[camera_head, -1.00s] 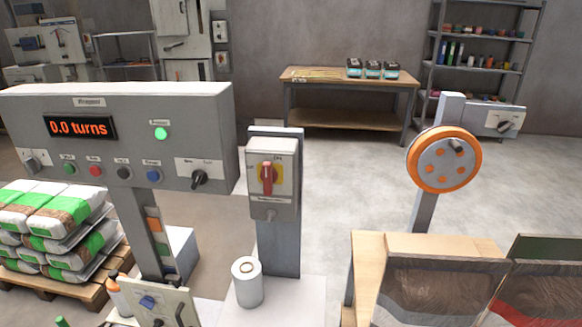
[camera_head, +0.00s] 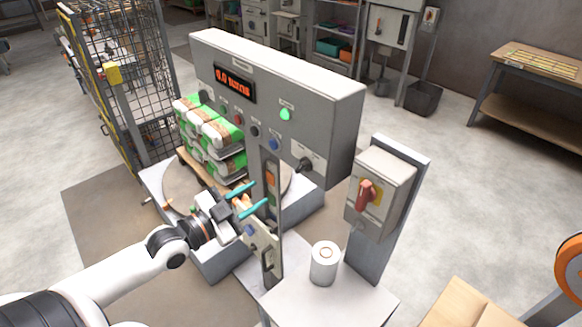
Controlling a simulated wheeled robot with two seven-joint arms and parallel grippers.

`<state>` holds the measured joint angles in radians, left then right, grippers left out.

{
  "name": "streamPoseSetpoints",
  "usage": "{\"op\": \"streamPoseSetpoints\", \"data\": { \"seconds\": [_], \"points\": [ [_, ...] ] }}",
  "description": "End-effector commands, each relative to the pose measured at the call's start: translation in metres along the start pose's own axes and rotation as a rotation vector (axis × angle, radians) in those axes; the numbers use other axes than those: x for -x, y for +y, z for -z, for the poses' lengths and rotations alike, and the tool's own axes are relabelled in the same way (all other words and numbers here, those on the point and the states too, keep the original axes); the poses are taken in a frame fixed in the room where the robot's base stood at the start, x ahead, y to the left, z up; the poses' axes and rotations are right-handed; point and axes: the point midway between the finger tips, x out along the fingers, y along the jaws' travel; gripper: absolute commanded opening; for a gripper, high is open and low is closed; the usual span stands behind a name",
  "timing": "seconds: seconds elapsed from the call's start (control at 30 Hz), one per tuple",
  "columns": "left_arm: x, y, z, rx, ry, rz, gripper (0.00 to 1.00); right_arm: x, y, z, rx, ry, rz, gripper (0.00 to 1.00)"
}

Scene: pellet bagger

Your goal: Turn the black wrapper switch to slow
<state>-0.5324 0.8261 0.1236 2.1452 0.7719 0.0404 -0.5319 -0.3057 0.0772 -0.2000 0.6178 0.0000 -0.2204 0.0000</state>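The black wrapper switch (camera_head: 305,164) is a small black knob on a light plate at the lower right of the grey wrapper panel (camera_head: 335,110). Its label is too small to read, and its exact setting is hard to tell. My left gripper (camera_head: 261,193) reaches in from the lower left with its two teal fingers apart and nothing seen between them. In the picture it is below and left of the switch, apart from it, in front of the panel's post. My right gripper is not in view.
A grey box with a red handle (camera_head: 367,196) stands on a post right of the panel. A white roll (camera_head: 323,263) stands on the white table below. Wrapped green-and-white bags (camera_head: 208,135) are stacked behind the panel. A wire cage (camera_head: 130,85) stands at left.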

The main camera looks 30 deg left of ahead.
Motion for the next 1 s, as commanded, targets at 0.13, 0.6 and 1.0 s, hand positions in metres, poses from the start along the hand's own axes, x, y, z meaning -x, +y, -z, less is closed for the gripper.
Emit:
{"op": "streamPoseSetpoints", "data": {
  "seconds": [0.13, 0.6, 1.0],
  "points": [
    [-0.014, 0.002, -0.002, 0.001, -0.004, -0.004, 0.34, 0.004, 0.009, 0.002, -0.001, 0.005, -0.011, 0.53],
    [-0.090, 0.002, -0.003, 0.002, -0.002, -0.003, 0.34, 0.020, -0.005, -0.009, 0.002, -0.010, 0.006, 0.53],
    [-0.118, 0.000, 0.000, 0.000, 0.000, -0.001, 0.34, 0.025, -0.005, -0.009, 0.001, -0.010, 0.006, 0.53]
  ]
}}
